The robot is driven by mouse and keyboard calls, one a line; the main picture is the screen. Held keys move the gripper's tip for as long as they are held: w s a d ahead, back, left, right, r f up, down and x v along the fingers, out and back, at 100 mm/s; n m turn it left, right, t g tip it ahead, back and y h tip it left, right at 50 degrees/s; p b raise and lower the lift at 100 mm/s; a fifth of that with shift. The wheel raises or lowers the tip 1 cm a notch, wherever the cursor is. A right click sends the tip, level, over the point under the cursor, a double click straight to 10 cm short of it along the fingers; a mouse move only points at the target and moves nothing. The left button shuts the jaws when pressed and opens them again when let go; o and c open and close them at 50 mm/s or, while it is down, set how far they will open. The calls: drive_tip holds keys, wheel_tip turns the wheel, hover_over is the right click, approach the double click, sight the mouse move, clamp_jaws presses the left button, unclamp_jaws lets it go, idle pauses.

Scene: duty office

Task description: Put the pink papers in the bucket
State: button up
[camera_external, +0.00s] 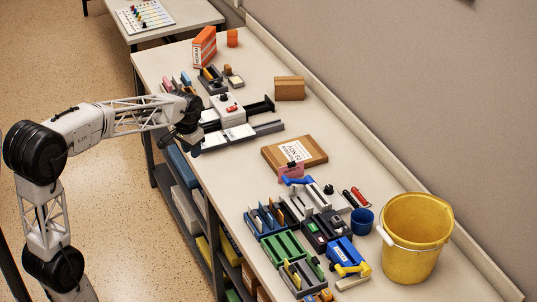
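A yellow bucket (421,262) with a white handle stands upright at the right end of the bench. A pink paper (290,172) is at the front edge of a flat cardboard box; I cannot tell whether it lies on the bench or leans on the box. A small pink item (168,86) stands in a row of coloured pieces at the bench's far left; it is too small to identify. My gripper (193,148) is over the bench's left edge, beside a grey and white device and well away from the bucket. Its fingers are too dark and small to tell open from shut.
The flat cardboard box (312,146) lies mid-bench, with a smaller box (289,89) behind. Blue (267,234) and green (281,249) organisers and a blue cup (362,221) crowd the area left of the bucket. A grey and white device (226,108) is close to my gripper.

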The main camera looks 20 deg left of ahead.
drive_tip(key=w+d+f+m, duration=0.1)
drive_tip(key=w+d+f, duration=0.2)
drive_tip(key=w+d, duration=0.5)
drive_tip(key=m+g, duration=0.1)
drive_tip(key=m, duration=0.3)
hover_over(292, 163)
wheel_tip(292, 163, down, 14)
drive_tip(key=shift+a+r, duration=0.1)
drive_tip(key=shift+r, duration=0.15)
drive_tip(key=shift+w+d+f, duration=0.1)
drive_tip(key=shift+d+f, duration=0.05)
drive_tip(key=shift+d, duration=0.05)
drive_tip(key=shift+f, duration=0.1)
drive_tip(key=shift+f, duration=1.2)
drive_tip(key=shift+a+f, duration=0.1)
